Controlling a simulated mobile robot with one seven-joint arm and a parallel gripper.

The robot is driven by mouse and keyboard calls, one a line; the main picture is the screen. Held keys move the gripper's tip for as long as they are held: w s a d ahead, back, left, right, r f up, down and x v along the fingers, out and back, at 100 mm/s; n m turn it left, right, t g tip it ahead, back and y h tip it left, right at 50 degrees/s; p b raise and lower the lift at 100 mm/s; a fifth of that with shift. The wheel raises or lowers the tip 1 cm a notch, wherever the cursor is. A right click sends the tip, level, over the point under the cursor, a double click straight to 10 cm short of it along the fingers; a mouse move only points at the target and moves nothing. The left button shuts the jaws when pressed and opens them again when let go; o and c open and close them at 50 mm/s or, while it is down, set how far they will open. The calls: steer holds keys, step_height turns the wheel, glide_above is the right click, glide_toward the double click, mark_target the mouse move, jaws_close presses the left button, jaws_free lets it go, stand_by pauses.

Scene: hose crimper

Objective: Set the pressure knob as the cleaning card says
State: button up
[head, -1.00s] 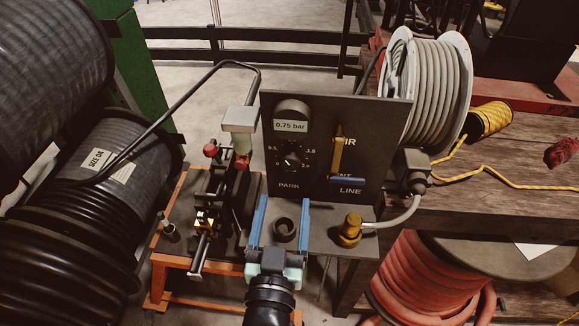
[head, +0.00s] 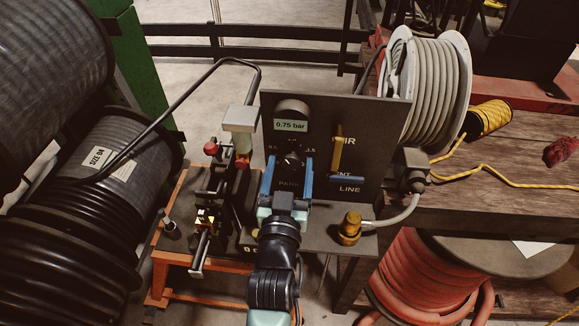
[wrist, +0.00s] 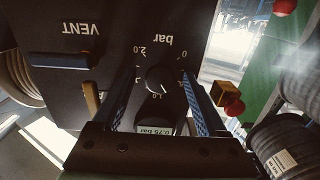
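The dark round pressure knob (head: 291,158) sits on the black panel (head: 365,125) below a display (head: 291,126) reading 0.75 bar. In the wrist view the knob (wrist: 158,80) shows upside down, with a white pointer mark and a printed bar scale around it. My gripper (head: 287,163) is open in front of the panel, its blue fingers to the left and right of the knob. In the wrist view a gap shows between the knob and each finger of my gripper (wrist: 157,74). I cannot make out a cleaning card.
A yellow lever (head: 337,152) and a blue handle (head: 347,180) are on the panel right of the knob. A brass fitting (head: 350,228) with a grey hose stands at lower right. The crimping tool (head: 215,190) and red knobs are close on the left.

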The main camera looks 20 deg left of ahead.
jaws_close()
steer(key=shift+f+m+b, duration=0.1)
steer(key=shift+m+b, duration=0.2)
steer(key=shift+m+b, duration=0.65)
steer(key=shift+m, duration=0.15)
steer(key=shift+m+b, duration=0.8)
steer(key=shift+m, duration=1.3)
steer(key=shift+a, duration=0.1)
steer(key=shift+o, duration=0.3)
jaws_free()
